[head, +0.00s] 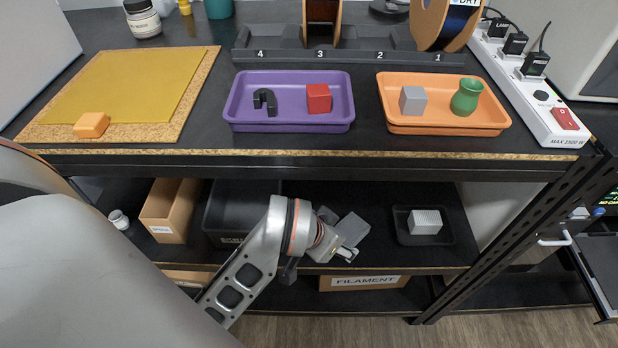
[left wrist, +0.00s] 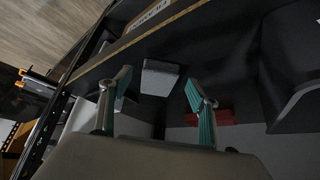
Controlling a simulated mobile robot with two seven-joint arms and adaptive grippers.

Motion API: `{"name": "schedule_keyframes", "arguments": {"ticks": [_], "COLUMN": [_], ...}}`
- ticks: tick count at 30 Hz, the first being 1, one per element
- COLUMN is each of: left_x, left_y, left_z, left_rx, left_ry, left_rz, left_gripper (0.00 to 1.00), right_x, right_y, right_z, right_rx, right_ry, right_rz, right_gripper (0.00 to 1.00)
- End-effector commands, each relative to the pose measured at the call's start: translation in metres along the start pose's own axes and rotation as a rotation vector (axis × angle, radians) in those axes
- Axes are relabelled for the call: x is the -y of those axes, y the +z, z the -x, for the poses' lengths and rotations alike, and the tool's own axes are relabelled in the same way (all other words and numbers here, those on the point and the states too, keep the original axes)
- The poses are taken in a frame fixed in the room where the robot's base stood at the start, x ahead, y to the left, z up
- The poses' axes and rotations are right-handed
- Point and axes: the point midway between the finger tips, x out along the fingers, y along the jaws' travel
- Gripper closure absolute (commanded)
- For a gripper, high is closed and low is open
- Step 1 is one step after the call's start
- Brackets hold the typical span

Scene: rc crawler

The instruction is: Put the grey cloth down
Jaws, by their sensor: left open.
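A grey piece that looks like the folded grey cloth (head: 353,228) is on the lower shelf (head: 380,255), partly hidden behind my left gripper (head: 340,246). In the left wrist view, a grey block-like piece (left wrist: 159,77), probably the same cloth, shows beyond and between the spread fingertips. The left gripper (left wrist: 163,88) is open there, with teal pads and a gap on both sides of the piece. I see no finger closed on it; contact cannot be told. My right gripper is in neither view.
The lower shelf holds a cardboard bin (head: 168,207), a black bin (head: 220,232) and a small black tray (head: 405,237) with a light grey block (head: 425,222). A filament box (head: 362,283) sits below. The worktop edge (head: 330,154) overhangs the arm.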

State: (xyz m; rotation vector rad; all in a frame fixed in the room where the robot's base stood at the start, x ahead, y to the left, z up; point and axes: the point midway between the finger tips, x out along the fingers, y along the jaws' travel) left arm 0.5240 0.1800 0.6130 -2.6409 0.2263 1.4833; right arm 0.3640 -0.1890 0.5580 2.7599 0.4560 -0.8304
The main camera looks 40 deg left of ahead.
Motion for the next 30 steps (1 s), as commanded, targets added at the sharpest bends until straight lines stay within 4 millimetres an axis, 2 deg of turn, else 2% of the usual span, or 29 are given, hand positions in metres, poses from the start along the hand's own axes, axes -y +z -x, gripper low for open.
{"name": "schedule_keyframes", "arguments": {"ticks": [1, 6, 13, 18, 30], "left_x": [-0.002, -0.003, -0.003, -0.003, -0.002], "left_y": [0.011, 0.038, 0.064, 0.071, 0.072], "left_z": [0.004, 0.02, 0.036, 0.042, 0.043], "left_rx": [0.003, 0.005, 0.004, 0.001, -0.001], "left_ry": [0.003, 0.003, 0.002, 0.0, -0.001], "left_rz": [0.003, 0.004, 0.002, 0.0, 0.0], "left_gripper": [0.39, 0.39, 0.39, 0.39, 0.39], "right_x": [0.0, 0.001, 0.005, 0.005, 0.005], "right_y": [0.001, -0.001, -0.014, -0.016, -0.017], "right_z": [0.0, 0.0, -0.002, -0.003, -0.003], "right_rx": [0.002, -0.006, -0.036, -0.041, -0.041], "right_ry": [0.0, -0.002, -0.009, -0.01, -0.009], "right_rz": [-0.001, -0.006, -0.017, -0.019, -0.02], "right_gripper": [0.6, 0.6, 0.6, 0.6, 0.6]}}
